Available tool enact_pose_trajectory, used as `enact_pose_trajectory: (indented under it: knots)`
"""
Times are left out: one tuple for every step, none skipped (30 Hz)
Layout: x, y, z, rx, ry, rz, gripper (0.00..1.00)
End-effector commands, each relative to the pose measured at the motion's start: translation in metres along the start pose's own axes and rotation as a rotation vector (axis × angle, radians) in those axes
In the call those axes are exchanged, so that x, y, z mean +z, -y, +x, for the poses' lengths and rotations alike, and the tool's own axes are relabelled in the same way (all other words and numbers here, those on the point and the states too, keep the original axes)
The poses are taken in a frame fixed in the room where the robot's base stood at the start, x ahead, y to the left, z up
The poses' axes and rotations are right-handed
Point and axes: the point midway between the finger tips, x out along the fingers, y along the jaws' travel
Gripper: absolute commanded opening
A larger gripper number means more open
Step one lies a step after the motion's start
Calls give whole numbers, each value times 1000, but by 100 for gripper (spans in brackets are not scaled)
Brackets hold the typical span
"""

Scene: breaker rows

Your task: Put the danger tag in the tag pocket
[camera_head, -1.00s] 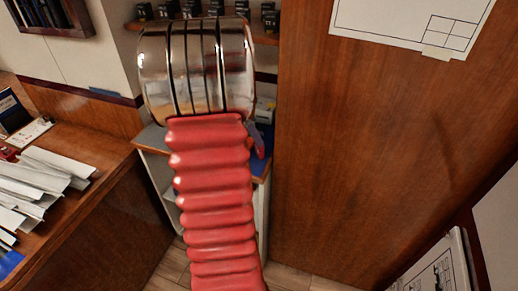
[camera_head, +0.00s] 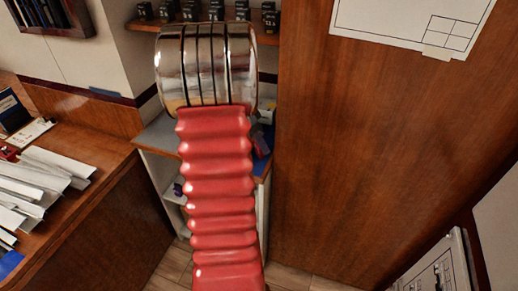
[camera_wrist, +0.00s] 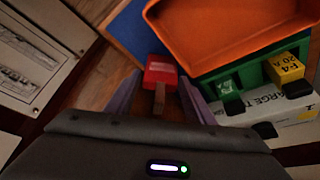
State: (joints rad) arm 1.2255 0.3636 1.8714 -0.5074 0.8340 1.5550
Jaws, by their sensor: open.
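A small red block-like piece with pale marks (camera_wrist: 160,70), which looks like the danger tag, shows in the wrist view with a brown stem toward me. It lies between and just beyond the tips of my gripper (camera_wrist: 160,84), whose two purple-grey fingers stand apart on either side. I cannot tell whether either finger touches it. In the head view my red ribbed arm and its metal cuff hide most of the gripper and the red piece. I cannot make out the tag pocket in either view.
In the wrist view an orange tray (camera_wrist: 203,58) stands close on the right, beside a yellow fuse (camera_wrist: 286,67), a green piece (camera_wrist: 226,89) and a white box (camera_wrist: 296,130). In the head view a wooden panel (camera_head: 380,160) stands right and a paper-strewn desk (camera_head: 85,205) left.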

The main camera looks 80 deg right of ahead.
Motion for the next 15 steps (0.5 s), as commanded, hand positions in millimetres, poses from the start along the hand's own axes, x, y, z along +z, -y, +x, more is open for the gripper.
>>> enact_pose_trajectory:
  knots:
    - [0, 0, 0, 0, 0, 0, 48]
    - [0, 0, 0, 0, 0, 0, 48]
    - [0, 0, 0, 0, 0, 0, 48]
    - [0, 0, 0, 0, 0, 0, 48]
    - [0, 0, 0, 0, 0, 0, 48]
    - [0, 0, 0, 0, 0, 0, 46]
    - [0, 0, 0, 0, 0, 0, 44]
    - [0, 0, 0, 0, 0, 0, 42]
    - [0, 0, 0, 0, 0, 0, 39]
    - [0, 0, 0, 0, 0, 1, 37]
    - [0, 0, 0, 0, 0, 1, 35]
    - [0, 0, 0, 0, 0, 1, 32]
    - [0, 0, 0, 0, 0, 1, 30]
    - [0, 0, 0, 0, 0, 1, 28]
    - [0, 0, 0, 0, 0, 1, 25]
